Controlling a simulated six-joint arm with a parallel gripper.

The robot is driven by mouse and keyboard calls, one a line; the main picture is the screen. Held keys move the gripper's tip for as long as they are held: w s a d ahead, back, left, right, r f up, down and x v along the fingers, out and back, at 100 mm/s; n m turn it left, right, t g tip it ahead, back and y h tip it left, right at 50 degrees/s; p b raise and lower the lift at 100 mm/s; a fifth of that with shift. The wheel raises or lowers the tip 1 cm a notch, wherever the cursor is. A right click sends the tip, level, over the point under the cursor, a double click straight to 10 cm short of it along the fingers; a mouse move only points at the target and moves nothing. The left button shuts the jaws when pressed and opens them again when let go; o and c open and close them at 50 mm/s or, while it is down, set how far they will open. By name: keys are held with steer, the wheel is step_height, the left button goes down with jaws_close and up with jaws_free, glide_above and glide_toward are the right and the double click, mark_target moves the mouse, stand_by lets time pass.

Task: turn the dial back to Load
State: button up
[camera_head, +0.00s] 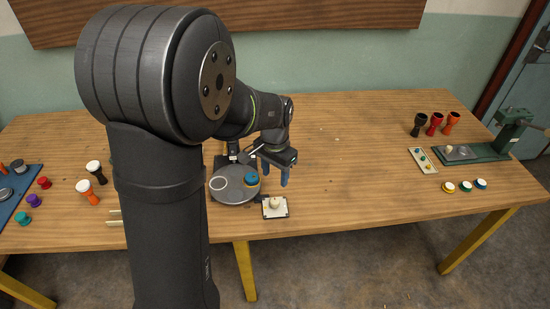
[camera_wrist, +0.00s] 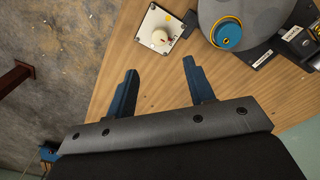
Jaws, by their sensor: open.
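The dial is a cream knob (camera_head: 275,202) on a small white square plate with dark corners, near the table's front edge. In the wrist view the knob (camera_wrist: 160,37) shows a small red mark on its upper side, and the plate (camera_wrist: 150,20) has small markings too fine to read. My gripper (camera_head: 275,174) is open and empty, above the table and behind the dial in the head view. In the wrist view its two blue fingers (camera_wrist: 160,70) are spread, with the dial beyond their tips and apart from them.
A grey round plate (camera_head: 235,196) with a blue round piece (camera_head: 251,177) stands just left of the dial. The wooden table (camera_head: 350,170) between is clear.

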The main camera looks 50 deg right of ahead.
step_height(320, 180, up, 6)
glide_above(275, 201)
steer(key=shift+f, duration=0.15)
stand_by(0.6)
step_height(275, 201, down, 17)
steer(key=shift+f, duration=0.15)
stand_by(0.4)
